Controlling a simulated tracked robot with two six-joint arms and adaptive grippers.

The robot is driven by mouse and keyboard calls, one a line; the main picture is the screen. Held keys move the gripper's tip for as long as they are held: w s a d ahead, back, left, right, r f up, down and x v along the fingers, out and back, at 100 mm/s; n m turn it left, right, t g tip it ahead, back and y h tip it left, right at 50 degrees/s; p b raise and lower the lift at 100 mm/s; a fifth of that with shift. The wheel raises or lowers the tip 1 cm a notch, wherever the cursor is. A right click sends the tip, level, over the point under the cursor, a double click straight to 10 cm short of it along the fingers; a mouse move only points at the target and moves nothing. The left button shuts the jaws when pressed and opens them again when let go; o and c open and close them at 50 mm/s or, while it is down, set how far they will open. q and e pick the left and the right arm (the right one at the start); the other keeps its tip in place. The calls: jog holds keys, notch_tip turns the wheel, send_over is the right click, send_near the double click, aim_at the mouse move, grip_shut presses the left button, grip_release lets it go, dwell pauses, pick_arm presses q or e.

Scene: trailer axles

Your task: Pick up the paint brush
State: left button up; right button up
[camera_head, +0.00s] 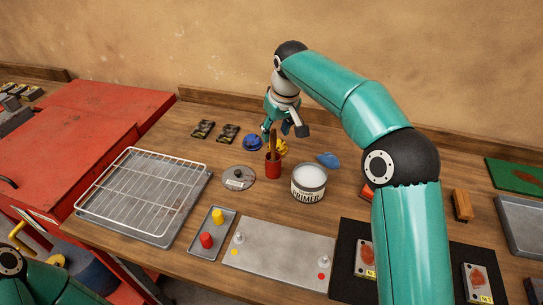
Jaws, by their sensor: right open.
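The paint brush (273,140) stands upright, its brown handle sticking up out of a small red pot (272,168); its lower end is hidden in the pot. My right gripper (284,128) is open, pointing down close to the top of the handle. I cannot tell whether its fingers are around the handle or behind it. My left gripper is out of view; only part of my left arm shows at the bottom left.
An open primer can (309,196) stands right of the pot, with its lid (238,177) to the left. A yellow item (281,147) and blue items lie close behind the pot. A wire rack on a tray (128,230) fills the left; a metal plate (272,258) lies in front.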

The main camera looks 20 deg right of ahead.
jog(key=p, duration=0.1)
send_over(273, 159)
jog(key=shift+s+d+x, duration=0.15)
jog(key=shift+x, duration=1.2)
jog(key=shift+s+d+x, duration=0.15)
jog(key=shift+x, duration=1.25)
jog(key=shift+f, duration=0.1)
jog(key=shift+c, duration=0.3)
grip_shut()
